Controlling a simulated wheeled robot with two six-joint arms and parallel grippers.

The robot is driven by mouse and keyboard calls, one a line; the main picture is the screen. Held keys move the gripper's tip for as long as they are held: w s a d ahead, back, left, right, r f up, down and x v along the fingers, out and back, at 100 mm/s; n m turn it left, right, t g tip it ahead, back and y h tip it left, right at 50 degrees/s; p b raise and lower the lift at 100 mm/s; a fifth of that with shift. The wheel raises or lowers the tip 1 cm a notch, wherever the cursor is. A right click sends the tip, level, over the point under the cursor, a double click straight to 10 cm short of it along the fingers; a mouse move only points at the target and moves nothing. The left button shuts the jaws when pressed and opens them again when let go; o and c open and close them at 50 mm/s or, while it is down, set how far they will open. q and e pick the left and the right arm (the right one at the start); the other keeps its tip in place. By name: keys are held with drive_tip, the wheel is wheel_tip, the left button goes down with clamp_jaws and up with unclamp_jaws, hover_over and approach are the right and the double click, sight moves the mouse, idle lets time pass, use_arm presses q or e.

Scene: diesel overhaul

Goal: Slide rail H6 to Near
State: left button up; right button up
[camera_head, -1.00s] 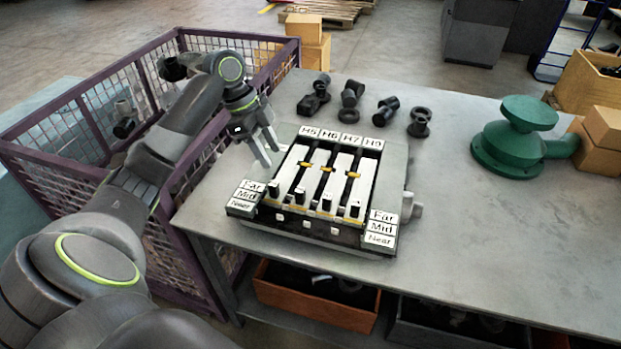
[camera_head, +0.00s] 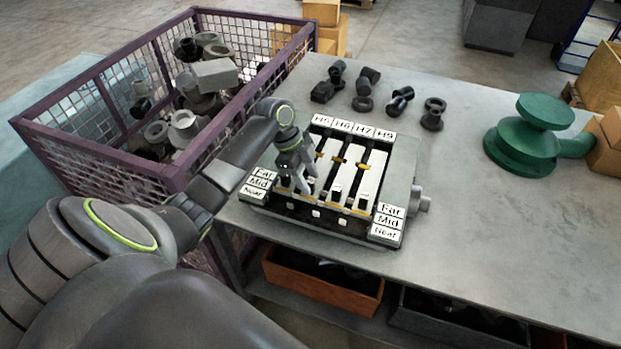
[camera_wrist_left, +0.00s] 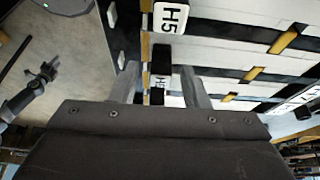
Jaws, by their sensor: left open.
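The rail block (camera_head: 400,180) sits on the bench with white rails side by side. Rail H6 (camera_head: 328,158) is the second from the left, below its H6 plate (camera_head: 343,126). My left gripper (camera_head: 295,188) is open, pointing down over the near ends of the left two rails, and hides their tabs in the head view. In the left wrist view a small dark tab with a white label (camera_wrist_left: 160,83), which seems to read H6, shows between the open fingers (camera_wrist_left: 160,75). The larger H5 label (camera_wrist_left: 171,18) lies beyond. Contact cannot be told. My right gripper is out of view.
Far/Mid/Near plates flank the block at left (camera_head: 260,181) and right (camera_head: 387,222). Dark pipe fittings (camera_head: 367,80) lie behind it. A green flanged part (camera_head: 530,140) stands to the right. A purple mesh crate (camera_head: 105,165) is at the left.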

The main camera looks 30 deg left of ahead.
use_arm(q)
drive_tip(key=shift+x, duration=1.1)
clamp_jaws()
